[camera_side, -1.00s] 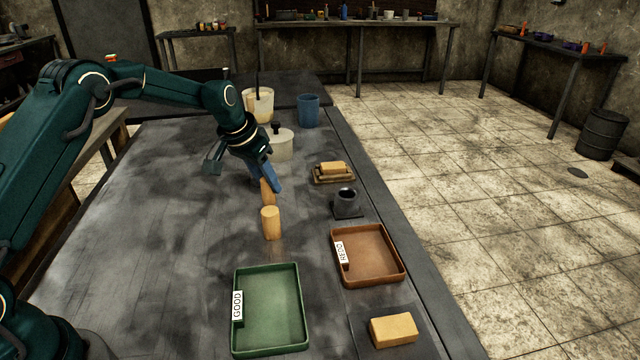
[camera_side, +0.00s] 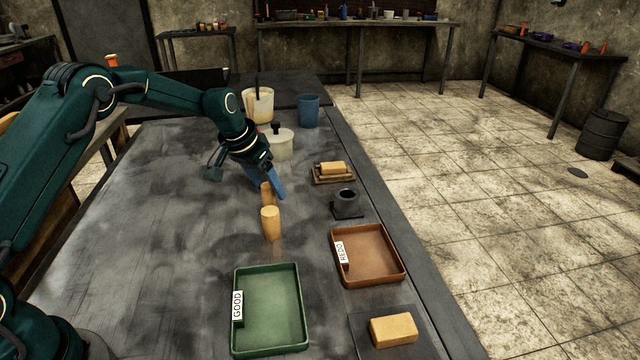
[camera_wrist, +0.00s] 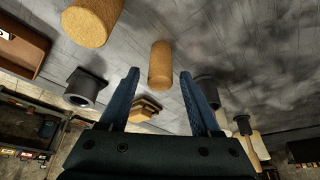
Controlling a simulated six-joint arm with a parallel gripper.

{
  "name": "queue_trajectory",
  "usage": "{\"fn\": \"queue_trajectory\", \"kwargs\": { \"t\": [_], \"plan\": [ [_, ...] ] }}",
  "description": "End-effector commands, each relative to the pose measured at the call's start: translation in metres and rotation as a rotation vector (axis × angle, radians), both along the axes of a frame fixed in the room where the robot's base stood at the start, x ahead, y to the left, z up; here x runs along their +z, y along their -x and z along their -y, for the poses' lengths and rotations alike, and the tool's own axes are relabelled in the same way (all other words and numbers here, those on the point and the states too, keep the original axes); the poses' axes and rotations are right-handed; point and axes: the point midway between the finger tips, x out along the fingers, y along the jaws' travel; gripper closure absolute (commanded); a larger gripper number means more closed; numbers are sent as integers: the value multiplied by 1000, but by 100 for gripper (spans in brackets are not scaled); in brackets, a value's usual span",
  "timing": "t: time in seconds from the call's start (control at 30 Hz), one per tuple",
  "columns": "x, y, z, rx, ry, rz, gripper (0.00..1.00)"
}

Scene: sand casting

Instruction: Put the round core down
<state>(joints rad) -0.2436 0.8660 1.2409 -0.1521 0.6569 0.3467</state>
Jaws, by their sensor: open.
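Two tan cylindrical cores stand upright on the dark table. The nearer one (camera_side: 271,223) stands in front of my gripper in the side view. It is also in the wrist view (camera_wrist: 92,21) at the upper left. The second, narrower core (camera_side: 266,194) stands at my gripper (camera_side: 272,190), partly hidden by a blue finger. In the wrist view this core (camera_wrist: 160,66) shows between the tips of the spread fingers, with a gap visible on each side. My gripper (camera_wrist: 160,73) is open and points down at it.
A green GOOD tray (camera_side: 238,343) and a brown REDO tray (camera_side: 398,281) lie nearer the front. A dark cylindrical fixture (camera_side: 347,203) and a tan block on a stand (camera_side: 332,169) are to the right. Pots and a blue cup (camera_side: 308,110) stand behind. The table's left side is clear.

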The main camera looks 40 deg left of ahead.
Motion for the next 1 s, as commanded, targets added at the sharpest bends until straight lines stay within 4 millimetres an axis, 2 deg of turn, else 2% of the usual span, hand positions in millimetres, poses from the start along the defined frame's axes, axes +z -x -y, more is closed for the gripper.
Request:
{"fn": "queue_trajectory", "kwargs": {
  "t": [0.17, 0.5, 0.77, 0.87, 1.0],
  "plan": [
    [21, 7, 0, 0, -1, 5, 36],
    [84, 34, -1, 2, -1, 5, 36],
    [109, 45, 0, 0, 0, 2, 36],
    [117, 52, 5, -1, -1, 5, 36],
    [136, 78, 22, -4, -5, 17, 36]
  ]
}}
